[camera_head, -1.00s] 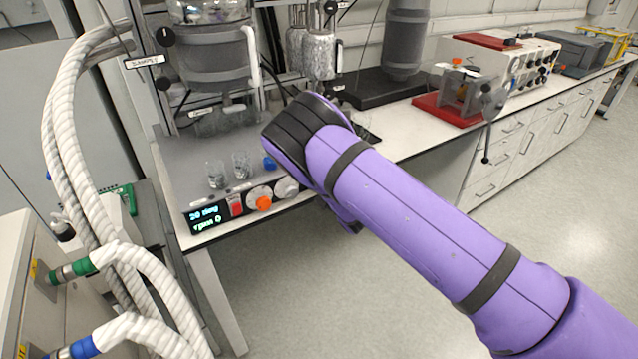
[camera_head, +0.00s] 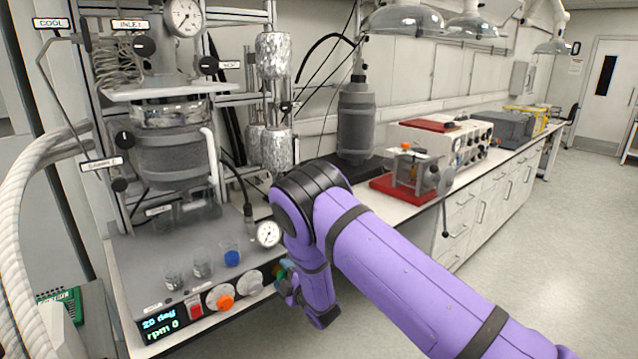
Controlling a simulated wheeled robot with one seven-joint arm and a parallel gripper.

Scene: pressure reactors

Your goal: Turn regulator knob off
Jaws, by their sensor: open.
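The control box (camera_head: 117,250) stands at the lower left. Its front carries a white knob with an orange centre (camera_head: 221,298) and a plain pale knob (camera_head: 250,284). A green knob-like part (camera_head: 282,268) shows to the right of them, partly hidden by my arm. A round gauge (camera_head: 268,233) stands just above it. I cannot tell for certain which knob is the regulator knob. My gripper (camera_head: 288,291) hangs below my purple wrist, close in front of the green part. It is open, small and partly hidden, and I cannot tell whether it touches anything.
A display (camera_head: 160,324) reads 20 deg and rpm 0, beside a red switch (camera_head: 194,306). Small beakers, one blue (camera_head: 231,256), stand on the box. The reactor vessel (camera_head: 170,165) rises behind. A red-based device (camera_head: 400,188) stands on the bench right. The floor at right is clear.

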